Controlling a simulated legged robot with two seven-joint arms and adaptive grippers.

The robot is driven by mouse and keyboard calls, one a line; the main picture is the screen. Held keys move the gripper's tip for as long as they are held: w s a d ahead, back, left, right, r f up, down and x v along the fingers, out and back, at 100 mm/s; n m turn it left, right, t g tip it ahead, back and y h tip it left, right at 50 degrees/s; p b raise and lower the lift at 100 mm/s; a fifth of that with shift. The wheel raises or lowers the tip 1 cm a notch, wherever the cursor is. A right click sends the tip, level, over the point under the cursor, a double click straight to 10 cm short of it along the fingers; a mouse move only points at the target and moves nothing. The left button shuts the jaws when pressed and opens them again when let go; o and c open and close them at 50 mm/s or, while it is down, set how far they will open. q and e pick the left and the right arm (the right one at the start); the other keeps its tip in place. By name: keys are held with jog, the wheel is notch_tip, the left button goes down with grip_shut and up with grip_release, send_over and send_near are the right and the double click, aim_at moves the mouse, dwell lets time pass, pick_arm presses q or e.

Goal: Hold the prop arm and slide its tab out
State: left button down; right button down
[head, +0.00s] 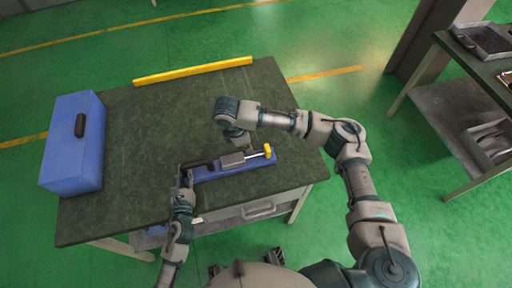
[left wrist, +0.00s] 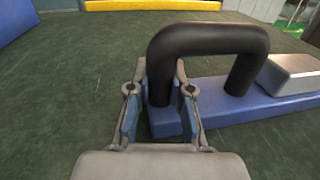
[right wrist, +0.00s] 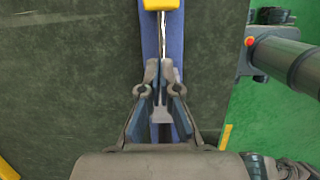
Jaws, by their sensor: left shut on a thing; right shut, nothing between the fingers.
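A blue base bar (head: 207,175) lies near the front of the table. A black arched handle (left wrist: 208,38) stands on its left end. A grey block (head: 233,160) sits at its middle, and a thin metal rod (right wrist: 169,38) with a yellow end piece (head: 267,151) extends to its right. My left gripper (left wrist: 160,92) is shut on the handle's left upright leg. My right gripper (right wrist: 161,72) is shut and empty, pointing down over the grey block and rod; whether it touches them is hard to tell. In the head view my right arm hides its fingertips.
A blue toolbox (head: 72,155) stands at the table's left edge. A yellow strip (head: 194,70) lies along the back edge. The dark tabletop (head: 150,125) between them is clear. A second table (head: 478,68) with trays stands at the far right.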

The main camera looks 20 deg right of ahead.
jog(key=v, duration=0.7)
jog(key=shift+r, duration=0.2)
jog(key=shift+a, duration=0.1)
pick_arm(q)
jog(key=c, duration=1)
grip_release()
jog(key=shift+s, duration=0.15)
